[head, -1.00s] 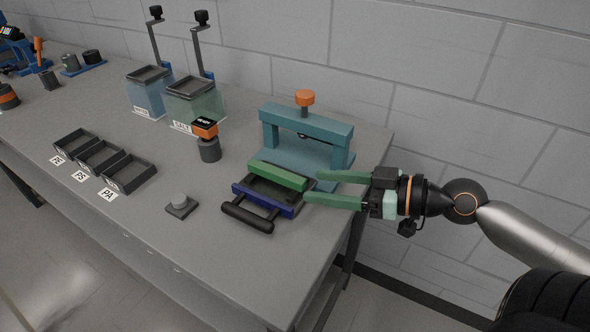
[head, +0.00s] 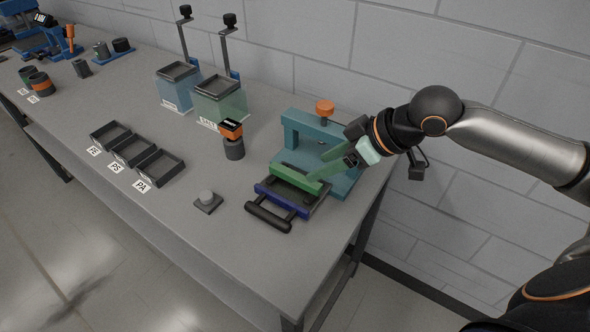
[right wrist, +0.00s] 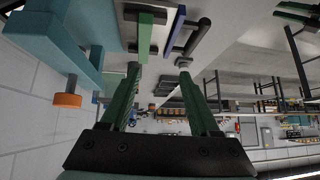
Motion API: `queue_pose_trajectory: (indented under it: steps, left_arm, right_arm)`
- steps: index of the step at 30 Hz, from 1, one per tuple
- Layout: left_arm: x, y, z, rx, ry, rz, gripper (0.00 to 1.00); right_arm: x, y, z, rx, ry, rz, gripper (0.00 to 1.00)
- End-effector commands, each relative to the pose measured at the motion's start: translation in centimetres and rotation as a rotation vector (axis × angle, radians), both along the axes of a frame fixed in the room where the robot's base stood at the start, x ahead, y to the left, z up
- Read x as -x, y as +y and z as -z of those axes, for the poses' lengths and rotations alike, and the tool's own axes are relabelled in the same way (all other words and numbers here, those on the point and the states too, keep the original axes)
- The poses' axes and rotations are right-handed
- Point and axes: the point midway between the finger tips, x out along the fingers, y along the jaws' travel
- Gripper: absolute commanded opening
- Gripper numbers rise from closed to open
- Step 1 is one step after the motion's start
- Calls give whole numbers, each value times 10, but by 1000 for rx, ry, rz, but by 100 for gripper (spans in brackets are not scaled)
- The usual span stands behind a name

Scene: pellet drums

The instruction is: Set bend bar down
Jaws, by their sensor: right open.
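A green bar (head: 296,179), apparently the bend bar, lies across the dark tray-like frame in front of the teal press (head: 318,138). It also shows in the right wrist view (right wrist: 145,36). A blue bar (head: 281,198) and a black handle (head: 268,217) lie in front of it. My right gripper (head: 322,168) is over the press's near side, close to the green bar's right end. Its green fingers point down and left. In the right wrist view the fingers (right wrist: 158,66) are apart with nothing between them.
A small grey button block (head: 208,201) and an orange-topped black cylinder (head: 233,140) stand left of the press. Three black trays (head: 133,150) sit farther left. Two clear bins (head: 220,102) stand at the back. The table's right edge is close to the press; its front is clear.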

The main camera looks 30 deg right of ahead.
Motion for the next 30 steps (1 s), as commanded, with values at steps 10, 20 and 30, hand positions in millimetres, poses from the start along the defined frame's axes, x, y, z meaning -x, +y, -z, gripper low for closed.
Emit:
queue_pose_trajectory:
  steps: [10,20,30]
  left_arm:
    - [1,0,-8,1,-1,-4,50]
    - [2,1,-7,1,3,-4,50]
    - [3,1,-9,1,5,-4,50]
  right_arm:
    - [-8,-22,-7,68,29,91,62]
    - [-36,-5,33,67,29,89,62]
    - [-51,5,54,68,26,88,62]
